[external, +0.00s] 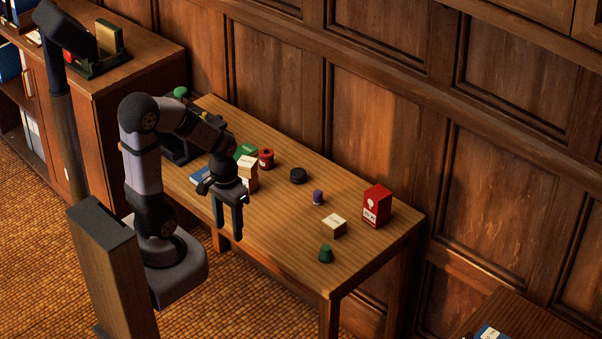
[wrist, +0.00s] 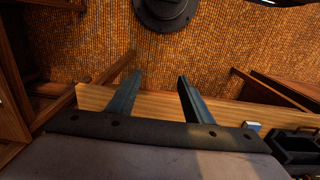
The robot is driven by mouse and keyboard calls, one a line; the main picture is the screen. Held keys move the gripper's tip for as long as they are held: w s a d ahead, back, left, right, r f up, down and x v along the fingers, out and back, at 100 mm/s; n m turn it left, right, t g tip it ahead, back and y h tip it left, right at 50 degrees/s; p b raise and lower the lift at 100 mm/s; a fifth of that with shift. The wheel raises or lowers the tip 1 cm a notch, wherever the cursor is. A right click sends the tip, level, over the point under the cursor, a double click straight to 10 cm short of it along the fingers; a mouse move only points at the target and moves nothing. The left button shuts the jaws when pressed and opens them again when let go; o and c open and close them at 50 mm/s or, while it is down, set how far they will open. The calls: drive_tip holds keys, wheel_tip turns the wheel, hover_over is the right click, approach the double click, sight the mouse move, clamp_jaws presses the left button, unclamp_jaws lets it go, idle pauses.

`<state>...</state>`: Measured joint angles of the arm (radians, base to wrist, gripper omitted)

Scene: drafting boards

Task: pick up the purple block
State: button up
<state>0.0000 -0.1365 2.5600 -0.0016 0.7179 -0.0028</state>
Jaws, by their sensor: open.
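The purple block (external: 318,198) is small and stands upright on the wooden table (external: 280,230), right of the middle in the external view. My gripper (external: 228,222) hangs fingers-down near the table's front edge, well to the left of the block and apart from it. In the wrist view the two fingers of my gripper (wrist: 159,84) are spread with nothing between them. The purple block is not visible in the wrist view.
Right of the block stand a red box (external: 376,206), a cream box (external: 334,226) and a green cup-like piece (external: 326,253). A black round piece (external: 298,175) lies to its left, with a red spool (external: 266,159) beyond. Bare table separates my gripper and the block.

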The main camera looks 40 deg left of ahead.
sight(318, 192)
drive_tip(key=w+a+f+t, duration=0.2)
drive_tip(key=w+f+t, duration=0.1)
drive_tip(key=w, duration=0.6)
drive_tip(key=w+a+f+m+t+b, duration=0.1)
drive_tip(key=w+a+f+t, duration=0.2)
drive_tip(key=w, duration=0.5)
drive_tip(key=w+a+f+m+t+b, duration=0.1)
drive_tip(key=w+a+f+t, duration=0.1)
drive_tip(key=w, duration=0.7)
drive_tip(key=shift+w+a+f+t, duration=0.35)
drive_tip(key=shift+a+f+t, duration=0.1)
drive_tip(key=shift+f, duration=0.1)
drive_tip(key=w+h, duration=0.1)
drive_tip(key=w+f+m+t+h, duration=0.1)
drive_tip(key=w+d+f+t+b, duration=0.1)
drive_tip(key=shift+w+t+h, duration=0.25)
drive_tip(key=shift+w+h, duration=0.15)
drive_tip(key=shift+w+d+f+m+t+h, duration=0.1)
drive_tip(key=shift+w+d+m+t+h, duration=0.15)
drive_tip(key=shift+d+t+h, duration=0.15)
drive_tip(key=shift+w+d+m+t+h, duration=0.1)
drive_tip(key=shift+d+m+t+h, duration=0.2)
drive_tip(key=shift+h, duration=0.2)
drive_tip(key=shift+p+x, duration=0.95)
drive_tip(key=shift+x, duration=2.7)
drive_tip(key=shift+s+d, duration=0.1)
drive_tip(key=shift+c, duration=0.2)
